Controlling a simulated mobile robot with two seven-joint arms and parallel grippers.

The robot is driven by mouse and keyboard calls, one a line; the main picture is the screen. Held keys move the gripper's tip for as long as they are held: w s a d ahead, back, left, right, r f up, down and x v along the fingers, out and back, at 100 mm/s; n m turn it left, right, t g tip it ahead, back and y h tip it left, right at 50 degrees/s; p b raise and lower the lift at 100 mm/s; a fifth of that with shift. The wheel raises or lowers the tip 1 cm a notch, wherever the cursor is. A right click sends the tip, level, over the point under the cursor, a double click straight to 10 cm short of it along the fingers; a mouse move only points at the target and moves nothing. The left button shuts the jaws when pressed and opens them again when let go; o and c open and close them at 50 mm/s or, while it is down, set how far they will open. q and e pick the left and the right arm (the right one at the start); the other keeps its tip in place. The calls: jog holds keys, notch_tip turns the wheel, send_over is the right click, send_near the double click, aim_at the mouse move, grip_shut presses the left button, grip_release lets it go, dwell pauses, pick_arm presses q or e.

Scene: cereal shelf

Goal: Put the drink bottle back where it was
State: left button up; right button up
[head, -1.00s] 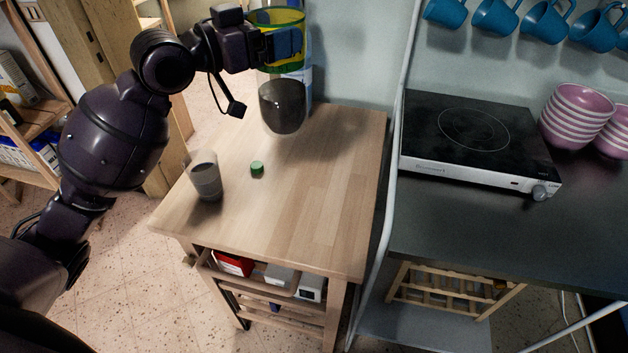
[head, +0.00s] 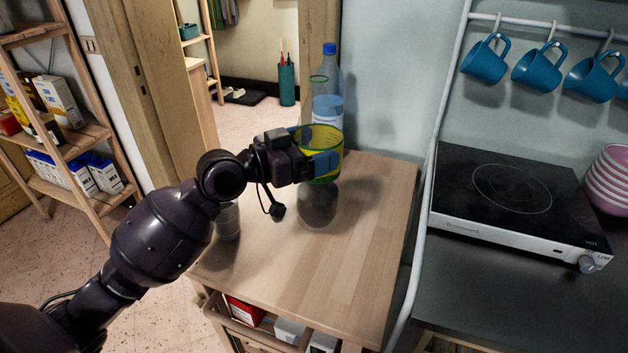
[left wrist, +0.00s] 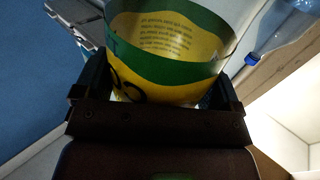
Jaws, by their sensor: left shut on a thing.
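My left gripper (head: 318,163) is shut on the drink bottle (head: 318,203), around its green and yellow label. In the left wrist view the label (left wrist: 165,45) fills the space between the fingers. A clear bottle with a blue cap (head: 329,48) stands just behind it; its cap shows in the wrist view too (left wrist: 252,59). My right gripper is not in view.
A clear cup (head: 228,221) stands on the table (head: 350,270), partly behind my left arm. The table's right side is clear. A white rail, a hotplate (head: 520,195) and hanging blue mugs (head: 537,68) are to the right. A stocked shelf (head: 75,150) is at the left.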

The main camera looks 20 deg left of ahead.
pick_arm(q)
jog(key=shift+f, duration=0.5)
notch_tip(320, 180, down, 5)
jog(key=shift+r+b, duration=0.1)
jog(key=shift+b, duration=0.6)
jog(key=shift+f, duration=0.6)
jog(key=o, duration=1.6)
jog(key=shift+c, duration=0.2)
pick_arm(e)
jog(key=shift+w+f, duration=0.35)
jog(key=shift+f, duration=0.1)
pick_arm(q)
jog(key=shift+r, duration=0.1)
